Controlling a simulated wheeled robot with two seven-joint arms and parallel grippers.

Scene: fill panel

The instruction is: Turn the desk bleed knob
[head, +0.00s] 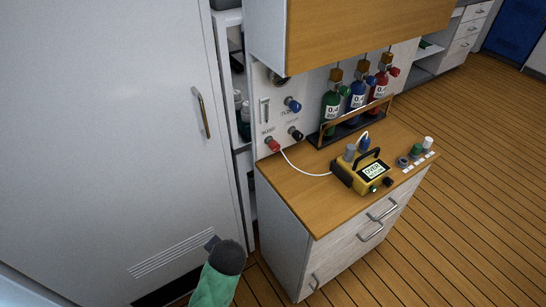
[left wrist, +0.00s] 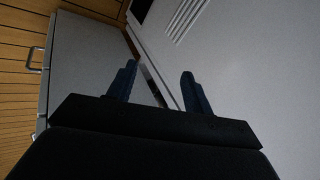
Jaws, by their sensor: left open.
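The desk (head: 290,185) has a wooden top. A white panel (head: 310,85) behind it carries a blue knob (head: 292,104), a black knob (head: 296,133) and a red knob (head: 273,145); their labels are too small to read. A yellow gauge box (head: 362,172) reading "OVER" sits on the desk, with a small black knob (head: 388,182) at its front corner. I cannot tell which knob is the bleed knob. My left gripper (head: 211,243) is low, left of the desk and apart from it. In the left wrist view its fingers (left wrist: 157,84) are spread and empty. My right gripper is out of view.
Green, blue and red bottles (head: 357,100) stand in a rack (head: 345,128) at the desk's back. A white hose (head: 308,173) runs from the red knob toward the gauge box. Several small caps (head: 416,150) lie at right. A tall grey cabinet door (head: 110,130) fills the left.

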